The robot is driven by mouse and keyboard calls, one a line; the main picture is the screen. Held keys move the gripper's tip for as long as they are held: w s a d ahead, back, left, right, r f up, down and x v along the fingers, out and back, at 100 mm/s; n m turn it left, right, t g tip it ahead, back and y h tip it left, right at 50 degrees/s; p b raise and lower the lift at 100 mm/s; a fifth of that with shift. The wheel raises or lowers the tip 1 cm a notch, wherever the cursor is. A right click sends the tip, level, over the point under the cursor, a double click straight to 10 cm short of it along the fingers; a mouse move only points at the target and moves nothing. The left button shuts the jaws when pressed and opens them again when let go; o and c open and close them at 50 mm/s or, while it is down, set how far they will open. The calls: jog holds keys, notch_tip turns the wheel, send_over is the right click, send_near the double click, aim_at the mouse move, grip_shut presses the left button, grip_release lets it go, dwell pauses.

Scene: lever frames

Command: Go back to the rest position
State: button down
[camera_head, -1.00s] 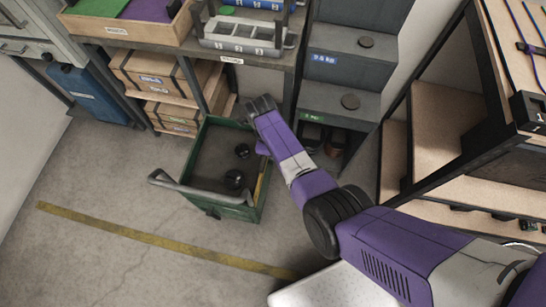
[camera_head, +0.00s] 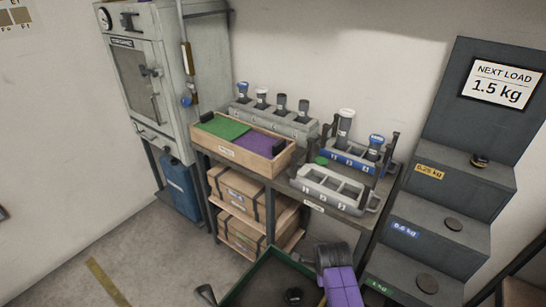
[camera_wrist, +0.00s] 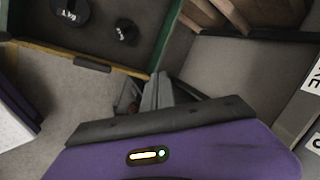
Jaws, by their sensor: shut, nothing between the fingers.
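My gripper (camera_wrist: 158,92) shows in the wrist view, with its grey fingers together and nothing between them. It is beside the corner of the green crate, outside its yellow-edged rim. The head view shows only a purple and black piece of my arm at the bottom edge, by the right side of the green crate (camera_head: 262,277). In the wrist view a black weight marked 1 kg (camera_wrist: 70,12) and a smaller black weight (camera_wrist: 126,32) lie in the crate. The rest of my arm is out of the head view.
A shelf bench (camera_head: 330,208) holds a wooden tray (camera_head: 262,165) and grey racks. A grey cabinet (camera_head: 170,75) stands at the left. Bare floor lies at lower left.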

jog(key=s+d+r+n+t, duration=0.5)
jog(key=s+r+n+t, duration=0.45)
jog(key=s+n, duration=0.3)
jog(key=s+r+n, duration=0.1)
jog(key=s+r, duration=0.4)
jog(key=s, duration=0.6)
jog(key=s+r+n, duration=0.2)
jog(key=s+r, duration=0.4)
jog(key=s, duration=0.5)
jog(key=s+r+n, duration=0.2)
jog(key=s+r, duration=0.4)
jog(key=s, duration=0.5)
jog(key=shift+y, duration=0.3)
